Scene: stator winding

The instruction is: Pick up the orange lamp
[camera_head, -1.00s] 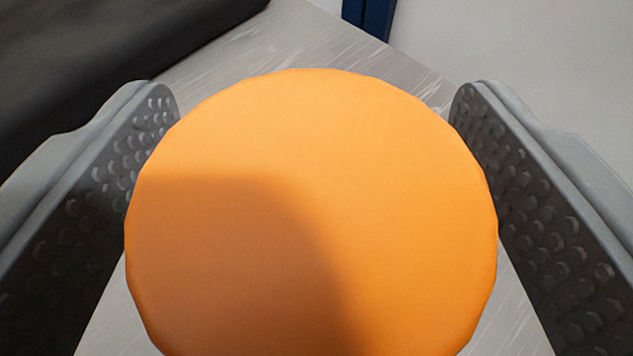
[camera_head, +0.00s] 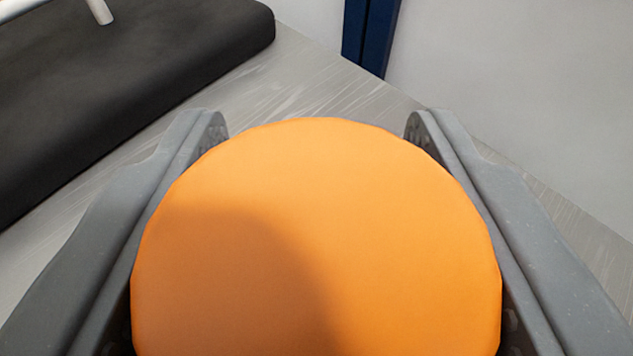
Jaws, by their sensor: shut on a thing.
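The orange lamp (camera_head: 320,230) fills the lower middle of the view as a large, round, smooth orange top. A soft shadow lies over its left part. My gripper (camera_head: 316,125) has one grey finger on each side of the lamp, and the fingers are shut on it. The lamp hides most of the dimpled inner pads. The lower part of the lamp is out of view.
A grey, streaked table top (camera_head: 310,75) lies behind the lamp. A black padded block (camera_head: 130,85) lies at the upper left with a white rod (camera_head: 99,10) above it. A dark blue post (camera_head: 370,35) stands at the back. Pale floor shows at the right.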

